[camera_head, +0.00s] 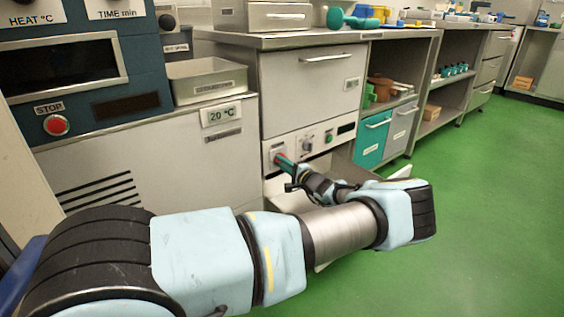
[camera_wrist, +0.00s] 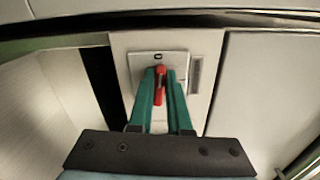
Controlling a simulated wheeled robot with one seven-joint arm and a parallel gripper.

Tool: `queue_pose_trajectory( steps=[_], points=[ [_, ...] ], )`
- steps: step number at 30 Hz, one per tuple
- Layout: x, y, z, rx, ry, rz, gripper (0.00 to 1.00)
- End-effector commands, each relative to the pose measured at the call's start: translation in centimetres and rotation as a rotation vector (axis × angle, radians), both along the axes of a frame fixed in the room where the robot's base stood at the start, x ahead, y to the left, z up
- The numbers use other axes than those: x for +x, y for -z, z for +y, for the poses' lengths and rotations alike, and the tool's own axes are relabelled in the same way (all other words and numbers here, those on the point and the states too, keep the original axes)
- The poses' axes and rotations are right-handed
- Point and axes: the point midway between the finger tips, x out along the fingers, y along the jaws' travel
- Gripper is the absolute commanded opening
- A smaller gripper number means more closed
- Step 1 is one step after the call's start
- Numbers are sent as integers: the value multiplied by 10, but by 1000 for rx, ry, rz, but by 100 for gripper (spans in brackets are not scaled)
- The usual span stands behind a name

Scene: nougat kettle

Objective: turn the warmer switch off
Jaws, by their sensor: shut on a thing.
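The warmer switch is a red lever (camera_wrist: 160,84) on a light square plate (camera_wrist: 144,60), with a "0" mark above it. It stands nearly upright in the wrist view. My gripper (camera_wrist: 160,78) has its two green fingers around the red lever, shut on it. In the head view my gripper (camera_head: 283,161) reaches the left end of the white control panel (camera_head: 296,146) below a steel drawer front. There the fingers and wrist hide most of the switch.
A green knob (camera_head: 329,137) and a dark display (camera_head: 346,128) sit on the same panel to the right. An open drawer or shelf (camera_head: 340,170) juts out below the panel. A red stop button (camera_head: 56,125) is on the blue machine at left. The green floor is clear at right.

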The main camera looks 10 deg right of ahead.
Motion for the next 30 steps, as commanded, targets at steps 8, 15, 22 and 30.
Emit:
queue_pose_trajectory(
  steps=[8, 15, 22, 30],
  points=[
    [-1, 2, 0, -101, 0, -48, 0],
    [-1, 3, 0, -131, 0, -61, 0],
    [-1, 3, 0, -133, 0, -61, 0],
    [-1, 3, 0, -133, 0, -61, 32]
  ],
)
